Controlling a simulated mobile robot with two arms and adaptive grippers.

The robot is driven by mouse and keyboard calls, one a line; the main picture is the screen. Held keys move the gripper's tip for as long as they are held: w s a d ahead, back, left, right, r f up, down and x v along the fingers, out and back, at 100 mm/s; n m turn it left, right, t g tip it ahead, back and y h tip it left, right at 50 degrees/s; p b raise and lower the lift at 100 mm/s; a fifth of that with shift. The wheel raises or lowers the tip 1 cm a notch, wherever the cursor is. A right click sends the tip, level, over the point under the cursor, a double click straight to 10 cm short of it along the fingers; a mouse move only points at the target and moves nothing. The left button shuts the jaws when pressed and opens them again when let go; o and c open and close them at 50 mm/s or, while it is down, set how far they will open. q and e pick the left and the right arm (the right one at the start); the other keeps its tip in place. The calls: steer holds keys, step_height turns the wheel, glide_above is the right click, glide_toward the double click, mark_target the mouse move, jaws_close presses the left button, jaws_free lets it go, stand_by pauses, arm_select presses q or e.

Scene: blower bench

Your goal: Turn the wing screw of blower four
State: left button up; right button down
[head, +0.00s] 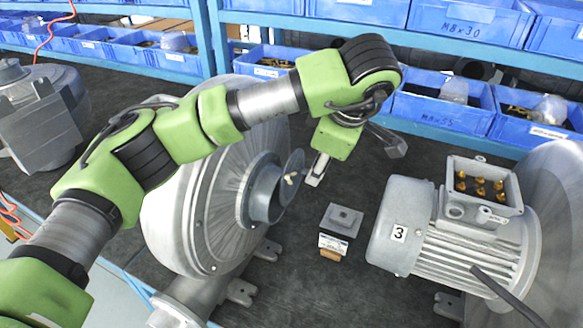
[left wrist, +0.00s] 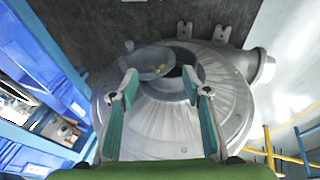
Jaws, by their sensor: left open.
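A large grey blower (head: 215,215) stands in the middle of the head view, with a round inlet pipe (head: 262,192) facing right. A tilted grey disc (head: 296,163) stands at the pipe's mouth, with a small tan wing screw (head: 291,178) on it. No number shows on this blower. My left gripper (head: 316,178) is beyond and right of the disc, apart from it. In the left wrist view the left gripper (left wrist: 158,78) has teal-padded fingers spread with nothing between them; the blower (left wrist: 165,130) and disc (left wrist: 150,62) lie beyond. My right gripper is out of view.
A motor (head: 440,235) labelled 3 stands at the right, with an open terminal box and a black cable. A small grey block (head: 341,219) sits on the dark bench before it. Blue shelving holds bins (head: 435,105) at the back. Another grey machine (head: 42,115) stands far left.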

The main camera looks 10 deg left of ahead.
mark_target(293, 178)
arm_select(q)
steer(key=shift+y, duration=0.5)
steer(key=w+a+f+p, duration=0.1)
steer(key=w+f, duration=0.1)
steer(key=f, duration=0.1)
steer(key=w+a+f+p, duration=0.2)
steer(key=f, duration=0.1)
steer(key=w+a+f+p, duration=0.1)
steer(key=w+a+f, duration=0.1)
steer(key=f, duration=0.1)
steer(key=shift+w+a+f, duration=0.1)
steer(key=shift+a+f, duration=0.05)
steer(key=shift+a, duration=0.1)
steer(key=shift+w+f+p, duration=0.2)
steer(key=shift+f+p, duration=0.1)
steer(key=shift+f, duration=0.15)
steer(key=c, duration=1.1)
